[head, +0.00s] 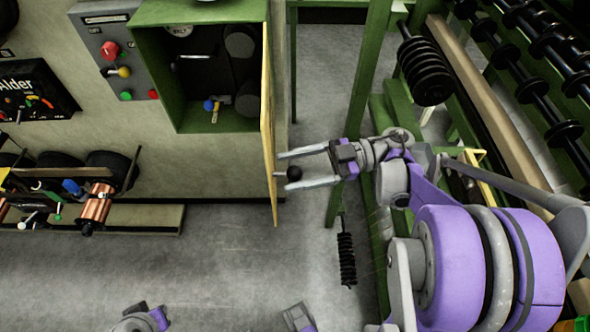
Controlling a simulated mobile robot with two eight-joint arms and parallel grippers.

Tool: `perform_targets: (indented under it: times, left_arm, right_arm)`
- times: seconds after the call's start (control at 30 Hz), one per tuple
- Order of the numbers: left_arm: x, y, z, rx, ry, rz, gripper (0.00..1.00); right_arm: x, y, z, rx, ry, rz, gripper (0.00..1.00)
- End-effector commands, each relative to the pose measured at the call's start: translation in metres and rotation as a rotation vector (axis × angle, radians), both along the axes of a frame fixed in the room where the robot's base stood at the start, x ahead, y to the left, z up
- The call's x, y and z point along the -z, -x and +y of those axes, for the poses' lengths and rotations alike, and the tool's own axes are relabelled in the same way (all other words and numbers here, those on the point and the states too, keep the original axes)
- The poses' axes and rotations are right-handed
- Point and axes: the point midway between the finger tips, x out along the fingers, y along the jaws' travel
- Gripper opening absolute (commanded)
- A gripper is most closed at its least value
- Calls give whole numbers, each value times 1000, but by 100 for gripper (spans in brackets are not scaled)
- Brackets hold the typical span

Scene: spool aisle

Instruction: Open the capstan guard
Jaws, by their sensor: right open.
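The capstan guard (267,125) is a yellow panel on the right side of a green box on the wall. It stands swung out, seen nearly edge-on, and the box front is uncovered. A black round knob (294,173) sits on the guard's right-hand face near its lower part. My right gripper (284,171) comes in from the right, open, with one finger above the knob and one below. I cannot tell whether the fingers touch the knob or the guard.
The green box (190,12) holds dark rollers and a blue-knobbed part. A grey control panel (110,48) is left of it. Copper spools (97,205) lie on a rack at lower left. Green frame posts (368,75) stand at right. The grey floor (235,265) below is mostly clear.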

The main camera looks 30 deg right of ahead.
Motion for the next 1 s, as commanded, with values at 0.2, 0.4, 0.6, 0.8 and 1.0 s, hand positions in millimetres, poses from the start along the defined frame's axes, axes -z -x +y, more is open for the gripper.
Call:
perform_targets:
  times: [0.2, 0.4, 0.6, 0.8, 1.0]
  left_arm:
    - [-12, -1, 0, 0, 0, -4, 0]
    - [-18, -2, 0, 0, 0, -6, 0]
    - [-20, -2, 0, 0, 0, -6, 0]
    - [-19, -2, 0, 0, 0, -6, 0]
    - [-19, -2, 0, 0, 0, -6, 0]
  right_arm:
    - [-45, 1, 0, 0, 0, 0, 71]
    - [-77, 0, 0, -1, 0, 0, 71]
    - [-90, 0, 0, -1, 0, 0, 71]
    - [-90, 0, 0, -1, 0, 0, 71]
    - [-90, 0, 0, -1, 0, 0, 71]
